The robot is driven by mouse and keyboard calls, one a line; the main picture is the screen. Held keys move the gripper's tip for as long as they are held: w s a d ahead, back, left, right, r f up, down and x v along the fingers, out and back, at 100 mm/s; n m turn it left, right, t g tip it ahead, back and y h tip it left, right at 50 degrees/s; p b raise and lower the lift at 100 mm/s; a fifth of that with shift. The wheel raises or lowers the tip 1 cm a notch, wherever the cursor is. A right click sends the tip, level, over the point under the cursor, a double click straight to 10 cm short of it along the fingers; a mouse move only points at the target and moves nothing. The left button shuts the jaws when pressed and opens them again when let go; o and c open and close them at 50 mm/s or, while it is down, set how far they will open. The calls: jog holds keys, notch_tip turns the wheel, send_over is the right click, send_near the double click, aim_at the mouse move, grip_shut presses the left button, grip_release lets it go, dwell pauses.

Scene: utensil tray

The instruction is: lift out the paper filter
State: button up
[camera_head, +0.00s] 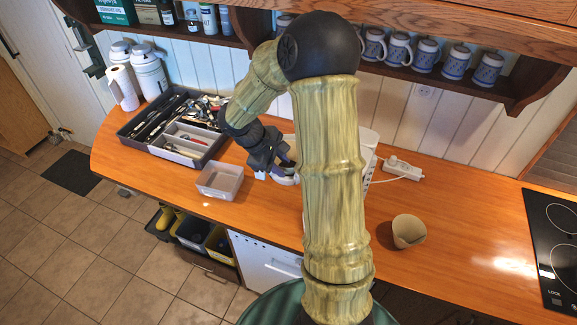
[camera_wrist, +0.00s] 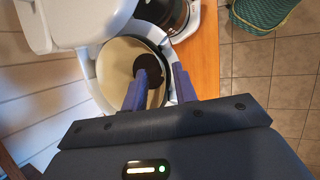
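In the wrist view, the cream paper filter (camera_wrist: 117,57) lies in the round white basket (camera_wrist: 93,75) of the coffee maker (camera_wrist: 85,18), with dark grounds at its bottom. My gripper (camera_wrist: 160,82) is open. Its left purple finger is over the inside of the filter, and its right finger is over or just outside the basket's right rim. I cannot tell whether either touches the paper. In the head view, my gripper (camera_head: 284,174) is at the white coffee maker (camera_head: 370,150), which my arm mostly hides. The filter is hidden there.
A beige cup-like thing (camera_head: 409,231) stands on the counter (camera_head: 455,235), right of my arm. A small pale box (camera_head: 220,180) and the utensil tray (camera_head: 141,137) are to the left. A dark cooktop (camera_head: 553,245) is at far right. The shelf with mugs (camera_head: 457,62) is above.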

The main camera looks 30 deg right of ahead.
dwell(0.3)
grip_shut()
dwell(1.3)
